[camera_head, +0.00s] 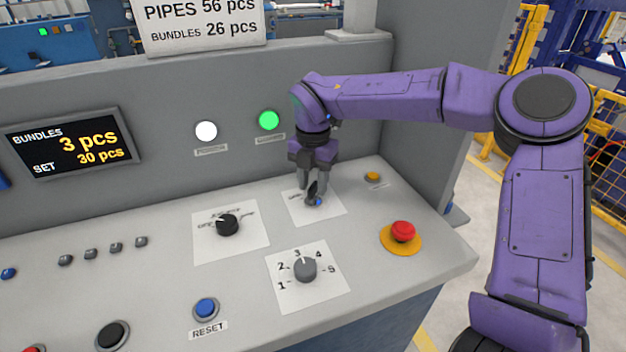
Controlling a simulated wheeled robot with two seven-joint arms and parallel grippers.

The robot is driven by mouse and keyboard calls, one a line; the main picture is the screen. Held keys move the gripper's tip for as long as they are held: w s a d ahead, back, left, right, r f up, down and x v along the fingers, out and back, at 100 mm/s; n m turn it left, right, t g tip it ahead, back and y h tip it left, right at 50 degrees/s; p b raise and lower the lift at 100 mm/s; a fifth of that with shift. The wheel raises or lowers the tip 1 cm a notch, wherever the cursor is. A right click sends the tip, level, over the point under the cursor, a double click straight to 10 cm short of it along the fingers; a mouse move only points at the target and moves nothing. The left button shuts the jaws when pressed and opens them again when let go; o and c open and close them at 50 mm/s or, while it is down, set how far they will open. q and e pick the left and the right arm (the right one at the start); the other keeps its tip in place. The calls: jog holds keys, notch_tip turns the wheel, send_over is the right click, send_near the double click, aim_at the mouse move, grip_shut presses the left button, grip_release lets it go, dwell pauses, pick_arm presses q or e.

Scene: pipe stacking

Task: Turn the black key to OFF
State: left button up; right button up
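The black key (312,190) stands in a switch on a white label plate (329,209) at the back right of the sloped console. The plate's lettering is mostly hidden by my gripper and too small to read, so I cannot tell which mark the key points to. My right gripper (313,194) reaches down over the key, with its fingers apart on either side of it. I cannot make out firm contact between fingers and key. My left gripper is not in view.
A black selector knob (228,225) is left of the key, and a grey numbered knob (306,269) is in front. A red emergency button (402,231) and a small yellow button (373,176) are to the right. A green lamp (268,120) glows on the panel behind.

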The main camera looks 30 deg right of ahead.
grip_shut()
jog(key=n+p, duration=0.2)
jog(key=n, duration=0.1)
jog(key=shift+r+p, duration=0.2)
jog(key=shift+p, duration=0.2)
jog(key=n+p, duration=0.4)
jog(key=n, duration=0.1)
jog(key=shift+n, duration=0.4)
jog(key=n+p, duration=0.4)
jog(key=n, duration=0.1)
jog(key=shift+p, duration=0.35)
jog(key=shift+f+n+p, duration=0.1)
jog(key=shift+n+p, duration=1.2)
jog(key=shift+n, duration=0.7)
jog(key=shift+w, duration=0.1)
